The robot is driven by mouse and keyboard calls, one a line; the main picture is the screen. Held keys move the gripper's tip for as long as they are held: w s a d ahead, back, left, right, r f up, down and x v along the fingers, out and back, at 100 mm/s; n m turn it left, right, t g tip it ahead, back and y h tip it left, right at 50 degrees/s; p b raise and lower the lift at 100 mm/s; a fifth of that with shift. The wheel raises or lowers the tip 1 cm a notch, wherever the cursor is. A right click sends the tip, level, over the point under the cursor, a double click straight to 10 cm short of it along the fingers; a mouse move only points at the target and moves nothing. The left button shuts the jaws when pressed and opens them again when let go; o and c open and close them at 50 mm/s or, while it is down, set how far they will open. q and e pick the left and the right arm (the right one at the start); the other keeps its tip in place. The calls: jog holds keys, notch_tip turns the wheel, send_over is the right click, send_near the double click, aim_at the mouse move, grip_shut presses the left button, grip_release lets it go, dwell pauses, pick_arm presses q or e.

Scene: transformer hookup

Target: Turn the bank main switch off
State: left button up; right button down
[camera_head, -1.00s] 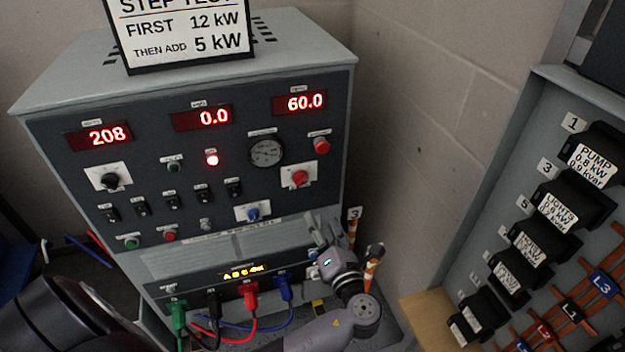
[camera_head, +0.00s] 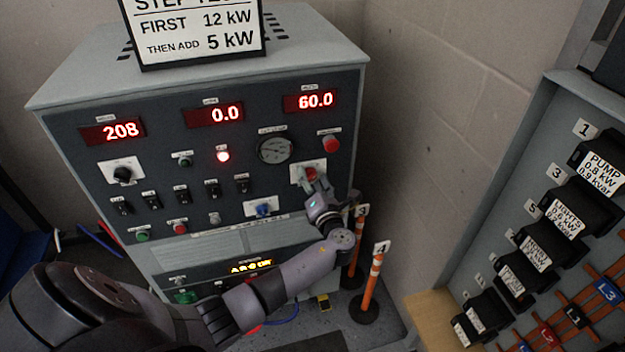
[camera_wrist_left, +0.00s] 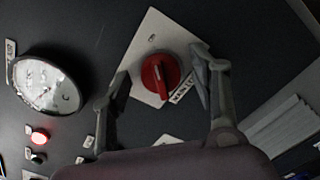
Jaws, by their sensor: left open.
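The red rotary switch (camera_head: 311,173) sits on a white plate (camera_head: 297,171) at the right of the dark panel. In the left wrist view the red knob (camera_wrist_left: 160,76) shows a light pointer line, and a partly readable label lies beside it. My left gripper (camera_head: 314,182) is at this knob and hides part of it in the head view. In the left wrist view my left gripper (camera_wrist_left: 160,66) is open, with one finger on each side of the knob. Gaps show between the fingers and the knob. My right gripper is not in view.
A red push button (camera_head: 331,144) sits above the switch and a round gauge (camera_head: 275,149) to its left. A blue knob (camera_head: 263,209) is lower left. Striped posts (camera_head: 371,283) stand right of the cabinet. The displays read 208, 0.0 and 60.0.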

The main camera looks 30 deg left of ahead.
pick_arm(q)
jog(key=c, duration=1.1)
